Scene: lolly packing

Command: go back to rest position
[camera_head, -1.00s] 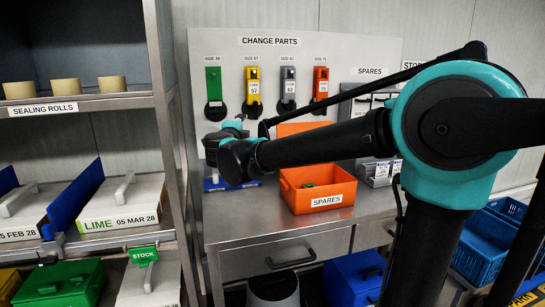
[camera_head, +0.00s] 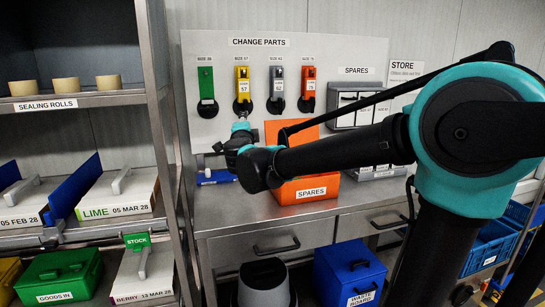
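My arm crosses the view from the right, in front of the bench (camera_head: 225,222). Its wrist end is in front of the change parts board (camera_head: 190,110), to the left of the orange spares box (camera_head: 310,190). My gripper (camera_head: 222,147) is mostly hidden by the dark wrist. What shows of it is small and dark, so I cannot tell whether it is open or shut. I see nothing held in it. The arm covers part of the orange box.
A steel rack (camera_head: 160,110) with sealing rolls, labelled boxes and a green goods-in box (camera_head: 58,275) stands at the left. A grey bin (camera_head: 265,285) and a blue waste bin (camera_head: 350,277) sit under the bench. Blue crates (camera_head: 490,245) are at the right. The bench's front left is clear.

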